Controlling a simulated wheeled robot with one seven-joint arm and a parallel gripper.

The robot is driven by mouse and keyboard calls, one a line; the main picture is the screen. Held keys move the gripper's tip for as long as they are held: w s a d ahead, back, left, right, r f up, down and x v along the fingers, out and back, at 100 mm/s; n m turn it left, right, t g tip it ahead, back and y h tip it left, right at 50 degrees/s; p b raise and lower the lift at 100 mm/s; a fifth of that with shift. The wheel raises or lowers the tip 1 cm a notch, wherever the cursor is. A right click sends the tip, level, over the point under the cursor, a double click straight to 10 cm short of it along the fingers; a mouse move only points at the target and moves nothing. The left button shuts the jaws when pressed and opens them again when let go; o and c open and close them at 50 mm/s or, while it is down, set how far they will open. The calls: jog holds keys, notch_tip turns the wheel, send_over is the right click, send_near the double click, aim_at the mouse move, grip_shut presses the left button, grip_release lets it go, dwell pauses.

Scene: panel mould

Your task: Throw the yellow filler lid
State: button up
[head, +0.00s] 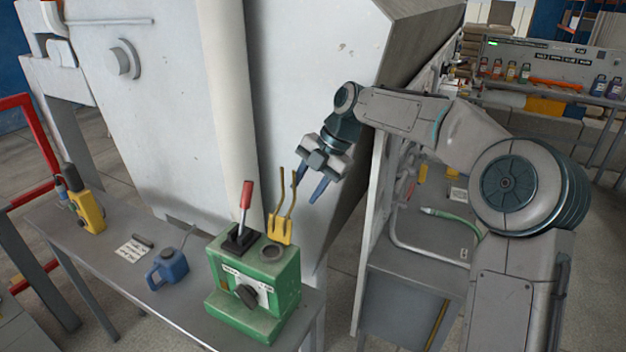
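The yellow filler lid (281,232) is on top of the green box (253,290), tipped up behind a dark round filler opening (272,252). Two thin yellow prongs rise from it. My gripper (304,192) is just above and to the right of the lid, pointing down. Its two blue fingers are apart with nothing seen between them. The left finger is very close in the picture to the top of the right prong; I cannot tell whether they touch.
A red-handled lever (245,198) stands on the green box, left of the lid. A blue jug (168,268) and a yellow control box (86,211) are farther left on the grey bench (118,285). A large pale machine panel (300,80) rises behind.

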jog(key=v, duration=0.3)
jog(key=shift+r, duration=0.2)
dwell(0.3)
jog(key=s+d+f+m+t+h+b, duration=0.1)
jog(key=s+d+f+m, duration=0.2)
jog(key=s+d+m, duration=0.3)
jog(key=s+d+f+m+t+h+b, duration=0.1)
jog(key=s+d+f+m, duration=0.3)
jog(key=s+m, duration=0.9)
jog(key=s+d+f+m+t+h+b, duration=0.1)
jog(key=s+d+f+m+t+h, duration=0.1)
jog(key=s+d+m, duration=0.7)
jog(key=d+f+m+h, duration=0.1)
jog(key=f+m, duration=0.1)
jog(key=shift+s+m+t, duration=0.25)
jog(key=shift+m+t, duration=0.15)
